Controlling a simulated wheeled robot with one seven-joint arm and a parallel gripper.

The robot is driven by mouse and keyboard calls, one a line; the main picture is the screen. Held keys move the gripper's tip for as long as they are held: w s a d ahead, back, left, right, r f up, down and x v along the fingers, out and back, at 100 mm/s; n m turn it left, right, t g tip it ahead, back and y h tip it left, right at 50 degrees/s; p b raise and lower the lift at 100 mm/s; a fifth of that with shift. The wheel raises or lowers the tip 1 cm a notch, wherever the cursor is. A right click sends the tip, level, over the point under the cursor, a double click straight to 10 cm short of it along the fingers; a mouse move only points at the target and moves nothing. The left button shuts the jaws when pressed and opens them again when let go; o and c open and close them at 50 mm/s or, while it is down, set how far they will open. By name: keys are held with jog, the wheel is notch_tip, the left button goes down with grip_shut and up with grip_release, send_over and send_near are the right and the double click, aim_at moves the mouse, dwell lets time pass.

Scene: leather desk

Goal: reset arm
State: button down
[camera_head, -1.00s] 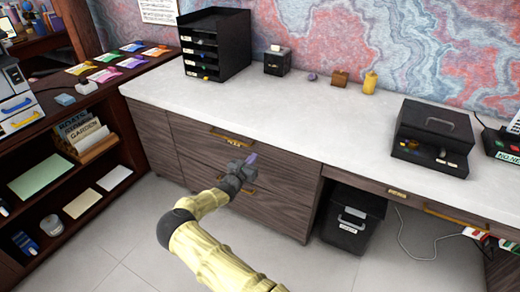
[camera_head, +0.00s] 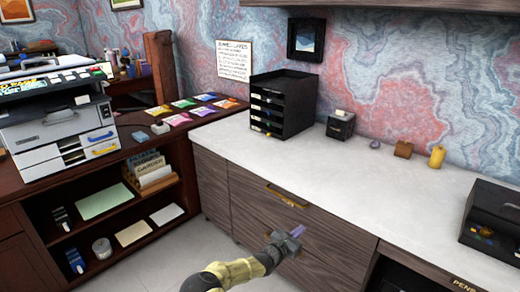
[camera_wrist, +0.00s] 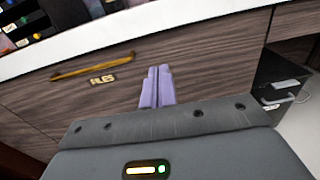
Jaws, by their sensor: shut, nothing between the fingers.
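My gripper (camera_head: 296,233) is in front of the wooden drawer cabinet (camera_head: 235,205), below the white desktop (camera_head: 330,165). Its light purple fingers (camera_wrist: 157,87) are together and hold nothing. In the wrist view the fingers point at a drawer front (camera_wrist: 215,65), with the brass handle (camera_wrist: 92,66) and its FILES label to their left. I cannot tell how far the fingertips are from the wood. My arm (camera_head: 235,271) reaches in from the bottom edge in the head view.
A black drawer organizer (camera_head: 283,100), a small black box (camera_head: 340,125), a wooden block (camera_head: 403,149) and a yellow bottle (camera_head: 437,157) stand on the desktop. A black cash box (camera_head: 492,215) is at right. A dark shelf (camera_head: 70,238) with a printer (camera_head: 62,125) is at left.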

jog(key=s+d+r+m+g, duration=0.1)
jog(key=s+d+m+g, duration=0.3)
jog(key=s+d+m, duration=0.15)
jog(key=s+r+m+g+y, duration=0.3)
jog(key=s+m+g+y, duration=0.4)
jog(key=s+m, duration=0.65)
jog(key=s+a+r+m+t+y, duration=0.1)
jog(key=s+a+r+m+y, duration=0.25)
jog(key=s+a+r, duration=0.35)
jog(key=s+a+r+m+t+y, duration=0.1)
jog(key=s+a+r+m+y, duration=0.35)
jog(key=s, duration=0.55)
notch_tip(320, 180, up, 20)
jog(key=h+p, duration=0.1)
jog(key=p, duration=1.7)
jog(key=shift+w+r+n+h+p, duration=0.25)
jog(key=shift+n+h+p, duration=0.05)
jog(key=shift+n+p, duration=0.1)
